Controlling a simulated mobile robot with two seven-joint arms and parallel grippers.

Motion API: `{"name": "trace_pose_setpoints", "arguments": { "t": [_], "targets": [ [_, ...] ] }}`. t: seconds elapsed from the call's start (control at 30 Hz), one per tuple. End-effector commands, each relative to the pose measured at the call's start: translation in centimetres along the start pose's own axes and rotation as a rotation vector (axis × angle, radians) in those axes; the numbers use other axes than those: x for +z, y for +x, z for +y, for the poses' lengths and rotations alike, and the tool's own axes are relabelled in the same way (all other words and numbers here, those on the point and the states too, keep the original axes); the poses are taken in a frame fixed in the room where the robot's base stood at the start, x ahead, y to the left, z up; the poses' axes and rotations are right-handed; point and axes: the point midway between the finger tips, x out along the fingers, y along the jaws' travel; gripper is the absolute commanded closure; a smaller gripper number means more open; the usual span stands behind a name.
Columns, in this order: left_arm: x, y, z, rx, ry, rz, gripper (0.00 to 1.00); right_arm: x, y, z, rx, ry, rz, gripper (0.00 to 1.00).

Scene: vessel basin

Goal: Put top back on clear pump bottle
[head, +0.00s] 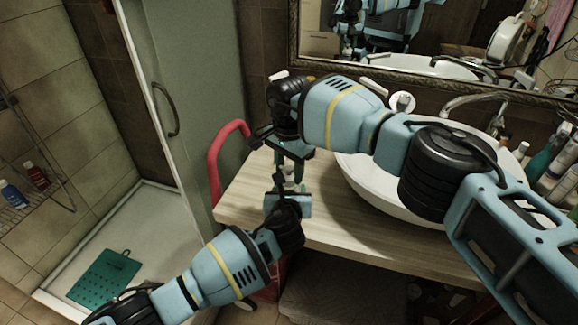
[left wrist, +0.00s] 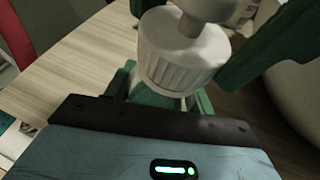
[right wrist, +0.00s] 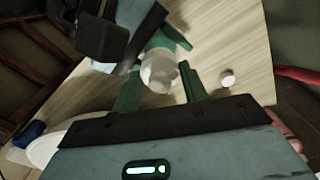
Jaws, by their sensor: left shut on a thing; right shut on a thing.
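The white pump top (left wrist: 183,55), with a ribbed collar, is upright in the middle of the left wrist view. My right gripper (head: 292,152) is shut on it from above, over the counter's left end. A whitish, translucent round shape between the right fingers shows in the right wrist view (right wrist: 158,72). My left gripper (head: 288,190) is just below, shut on the clear bottle, which is mostly hidden by the fingers and the top. The collar is directly over the bottle. I cannot tell whether collar and neck touch.
The wooden counter (head: 340,235) carries a white basin (head: 365,185) to the right. A small white round object (right wrist: 227,78) lies on the counter. Several bottles (head: 550,160) stand at the far right. A red rail (head: 215,160) stands beside the counter's left edge.

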Motion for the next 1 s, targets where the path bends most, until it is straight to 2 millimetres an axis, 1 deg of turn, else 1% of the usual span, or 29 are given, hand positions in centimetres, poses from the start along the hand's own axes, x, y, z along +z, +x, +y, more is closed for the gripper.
{"name": "trace_pose_setpoints", "arguments": {
  "t": [0.07,0.17,1.0],
  "targets": [
    [-0.04,0.00,0.00,0.000,0.000,0.001,1.00,-0.01,-0.04,-0.01,-0.001,0.048,0.001,0.77],
    [-0.04,0.00,0.00,0.000,0.000,0.001,1.00,-0.02,-0.05,-0.01,-0.001,0.174,0.001,0.77],
    [-0.06,0.00,0.01,0.000,0.000,0.001,1.00,0.02,0.00,0.04,-0.002,1.526,0.000,0.77]
  ]
}}
